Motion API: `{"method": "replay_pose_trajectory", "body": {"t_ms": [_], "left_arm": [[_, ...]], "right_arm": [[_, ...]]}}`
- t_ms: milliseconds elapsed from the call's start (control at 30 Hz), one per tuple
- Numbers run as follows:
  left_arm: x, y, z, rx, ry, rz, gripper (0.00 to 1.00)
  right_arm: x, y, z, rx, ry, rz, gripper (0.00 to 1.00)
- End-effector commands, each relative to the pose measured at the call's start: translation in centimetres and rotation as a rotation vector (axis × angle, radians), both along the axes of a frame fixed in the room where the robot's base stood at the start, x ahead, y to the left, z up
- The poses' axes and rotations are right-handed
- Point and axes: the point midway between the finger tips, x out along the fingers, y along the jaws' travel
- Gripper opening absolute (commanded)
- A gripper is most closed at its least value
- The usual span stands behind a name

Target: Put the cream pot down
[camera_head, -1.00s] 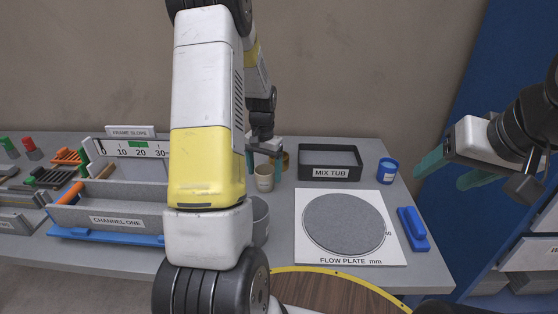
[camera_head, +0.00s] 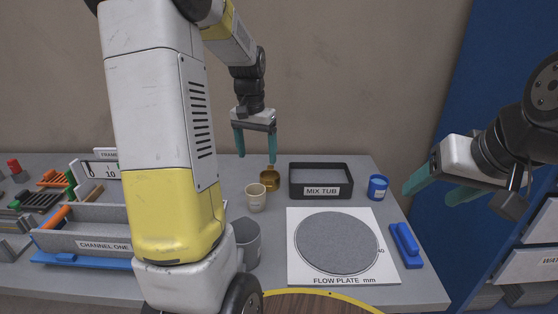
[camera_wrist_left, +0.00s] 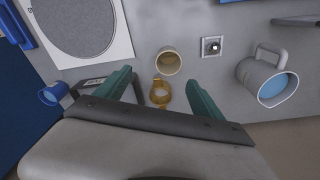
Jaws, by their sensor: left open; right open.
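The cream pot (camera_head: 256,197) stands upright on the grey table, left of the flow plate. In the left wrist view the cream pot (camera_wrist_left: 168,60) shows its open top beyond my fingertips. My left gripper (camera_head: 256,154) is open and empty, raised above the table and apart from the pot. Its two teal fingers also show in the left wrist view (camera_wrist_left: 159,80), with a gap between them. My right gripper (camera_head: 430,192) is open and empty at the right, beyond the table's edge.
A brass cup (camera_head: 269,180) stands just behind the pot. A grey jug (camera_head: 247,243) is in front, partly behind my left arm. The mix tub (camera_head: 321,181), blue cup (camera_head: 377,187), flow plate (camera_head: 337,243) and blue brush-like block (camera_head: 406,245) lie to the right.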

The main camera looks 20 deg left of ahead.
Motion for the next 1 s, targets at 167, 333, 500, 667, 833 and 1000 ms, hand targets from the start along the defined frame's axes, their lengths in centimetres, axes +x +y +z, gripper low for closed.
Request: {"method": "replay_pose_trajectory", "body": {"t_ms": [167, 333, 500, 667, 833, 1000], "left_arm": [[-5.0, -3.4, 5.2, -0.043, -0.13, 0.017, 0.78], [-10.3, -6.3, 8.2, -0.09, -0.244, 0.034, 0.78], [-15.4, -8.7, 9.4, -0.139, -0.35, 0.048, 0.78], [-18.9, -10.1, 9.5, -0.176, -0.421, 0.059, 0.78], [-20.5, -10.7, 9.2, -0.195, -0.453, 0.064, 0.78], [-20.7, -10.8, 9.2, -0.197, -0.457, 0.065, 0.78]], "right_arm": [[0.0, 0.0, 0.0, 0.0, 0.0, 0.0, 0.62], [0.0, 0.0, 0.0, 0.0, 0.0, 0.0, 0.62], [0.0, 0.0, 0.0, 0.0, 0.0, 0.0, 0.62], [0.0, 0.0, 0.0, 0.0, 0.0, 0.0, 0.62], [0.0, 0.0, 0.0, 0.0, 0.0, 0.0, 0.62], [0.0, 0.0, 0.0, 0.0, 0.0, 0.0, 0.62]]}}
